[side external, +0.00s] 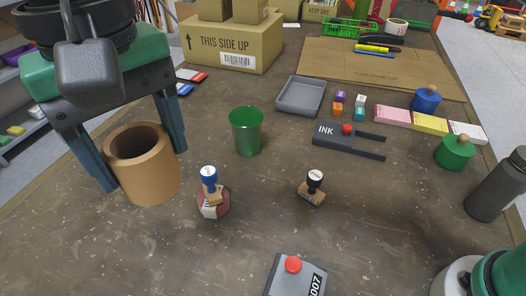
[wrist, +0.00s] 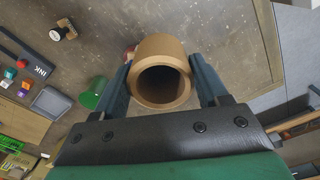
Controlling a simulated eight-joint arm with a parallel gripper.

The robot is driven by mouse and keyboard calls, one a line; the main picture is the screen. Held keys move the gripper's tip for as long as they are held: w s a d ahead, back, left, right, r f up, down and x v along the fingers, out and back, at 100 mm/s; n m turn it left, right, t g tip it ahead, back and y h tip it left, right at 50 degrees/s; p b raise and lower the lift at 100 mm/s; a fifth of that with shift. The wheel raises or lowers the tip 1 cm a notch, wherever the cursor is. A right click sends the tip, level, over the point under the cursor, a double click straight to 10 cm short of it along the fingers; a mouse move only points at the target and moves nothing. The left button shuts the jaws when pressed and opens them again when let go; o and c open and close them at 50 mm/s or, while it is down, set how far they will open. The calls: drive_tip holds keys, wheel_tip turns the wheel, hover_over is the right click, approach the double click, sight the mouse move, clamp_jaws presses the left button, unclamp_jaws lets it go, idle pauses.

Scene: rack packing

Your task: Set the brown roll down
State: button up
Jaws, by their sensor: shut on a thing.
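The brown roll (side external: 146,180) is a thick hollow cardboard tube at the left of the side external view, upright with its open end up. My gripper (side external: 146,178) comes down over it from above, with one blue-grey finger on each side. In the wrist view the roll (wrist: 160,90) sits between the two fingers of my gripper (wrist: 163,84), which are shut on it. The roll's lower end is at or close to the table (side external: 240,245); I cannot tell whether it touches.
A green cup (side external: 246,132) stands right of the roll. Another stamp (side external: 312,188), an INK box (side external: 340,134) and a grey tray (side external: 300,96) lie further right. The front table area is mostly clear.

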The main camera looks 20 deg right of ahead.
drive_tip(key=shift+s+a+f, duration=0.25)
drive_tip(key=shift+a+f, duration=0.05)
drive_tip(key=shift+a, duration=0.3)
drive_tip(key=shift+s+a+f, duration=0.25)
drive_tip(key=shift+a, duration=0.3)
wheel_tip(320, 180, down, 20)
drive_tip(key=shift+s+a+f, duration=0.1)
drive_tip(key=shift+a, duration=0.05)
drive_tip(key=shift+f, duration=0.1)
drive_tip(key=o, duration=1.3)
drive_tip(key=shift+c, duration=0.2)
